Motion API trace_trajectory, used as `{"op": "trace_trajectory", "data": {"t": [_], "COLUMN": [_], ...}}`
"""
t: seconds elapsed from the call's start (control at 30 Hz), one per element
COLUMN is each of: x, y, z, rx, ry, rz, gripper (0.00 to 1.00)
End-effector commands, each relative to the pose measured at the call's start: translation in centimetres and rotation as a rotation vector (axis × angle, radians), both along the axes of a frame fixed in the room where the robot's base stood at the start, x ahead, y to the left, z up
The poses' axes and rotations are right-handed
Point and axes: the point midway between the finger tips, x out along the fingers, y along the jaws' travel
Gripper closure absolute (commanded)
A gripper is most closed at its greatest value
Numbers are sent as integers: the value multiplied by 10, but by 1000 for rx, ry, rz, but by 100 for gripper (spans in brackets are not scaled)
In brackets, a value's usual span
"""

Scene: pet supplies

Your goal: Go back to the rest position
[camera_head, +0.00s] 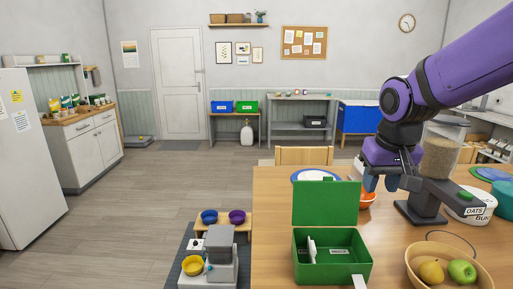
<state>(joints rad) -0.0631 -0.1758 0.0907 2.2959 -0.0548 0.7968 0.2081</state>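My purple arm reaches in from the upper right. A dispenser with a clear hopper (438,157) and dark stand stands right beside the gripper in the picture, partly covered by my arm.
An open green box (333,270) stands at the table's front left. A wooden bowl (480,274) with fruit is at the front right. Floor (150,200) left of the table is largely clear.

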Motion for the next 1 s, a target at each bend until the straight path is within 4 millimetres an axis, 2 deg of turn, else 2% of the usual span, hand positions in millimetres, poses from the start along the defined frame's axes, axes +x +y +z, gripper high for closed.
{"op": "trace_trajectory", "data": {"t": [0.1, 0.3, 0.6, 0.8, 1.0], "x": [-30, -80, -147, -168, -171], "y": [-12, -29, -46, -50, -51], "z": [20, 42, 53, 53, 53], "rx": [1, 3, 13, 16, 16], "ry": [-47, -112, -200, -228, -231], "rz": [-1, 4, 14, 21, 22], "gripper": [62, 62, 62, 62, 62]}}
